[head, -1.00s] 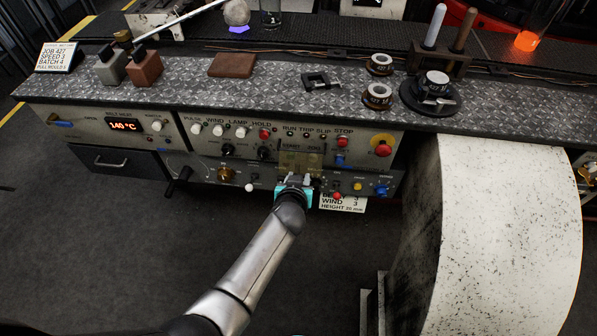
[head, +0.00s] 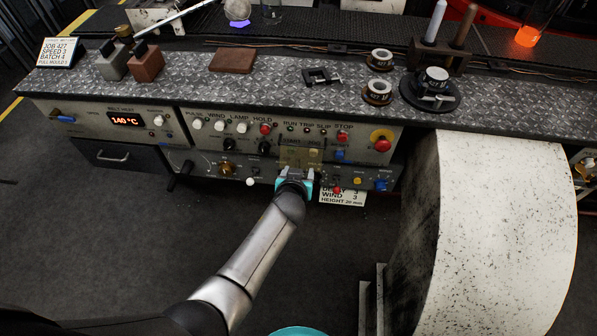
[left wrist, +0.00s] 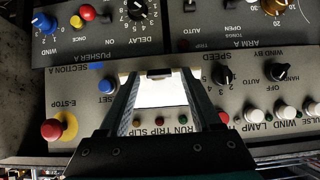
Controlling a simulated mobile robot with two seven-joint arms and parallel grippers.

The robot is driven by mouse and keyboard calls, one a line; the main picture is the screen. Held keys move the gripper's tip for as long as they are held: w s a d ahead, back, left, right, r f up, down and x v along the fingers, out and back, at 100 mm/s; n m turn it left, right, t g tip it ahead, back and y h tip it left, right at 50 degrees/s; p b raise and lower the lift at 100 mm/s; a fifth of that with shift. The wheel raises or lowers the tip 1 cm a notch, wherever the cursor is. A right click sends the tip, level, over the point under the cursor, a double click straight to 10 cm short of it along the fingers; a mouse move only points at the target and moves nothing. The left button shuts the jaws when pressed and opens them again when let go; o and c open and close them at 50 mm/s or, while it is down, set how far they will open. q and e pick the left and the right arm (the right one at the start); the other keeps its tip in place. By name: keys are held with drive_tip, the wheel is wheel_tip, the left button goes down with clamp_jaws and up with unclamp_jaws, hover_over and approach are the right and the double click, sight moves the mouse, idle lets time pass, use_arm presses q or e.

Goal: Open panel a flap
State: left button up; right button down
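The panel A flap (head: 301,158) is a small yellowish, see-through cover on the control panel, and it looks closed. In the left wrist view, which is upside down, a bright pale face that looks like the flap (left wrist: 162,94) shows between my fingers. It has a small dark lip (left wrist: 159,73) at its far edge. My left gripper (head: 297,175) is just in front of the flap's lower edge. Its fingers are apart, one on each side of the lip, with gaps visible. I cannot tell whether they touch the panel. My right gripper is not identifiable.
Knobs, lamps and buttons crowd the panel, including the red E-stop (head: 381,140), which also shows in the wrist view (left wrist: 53,129). A card (head: 342,198) hangs below the panel. A large white speckled housing (head: 505,235) stands at the right. The floor in front is open.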

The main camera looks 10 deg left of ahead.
use_arm(q)
drive_tip(key=shift+s, duration=0.1)
drive_tip(key=shift+p+v, duration=2.8)
drive_tip(key=shift+v, duration=4.75)
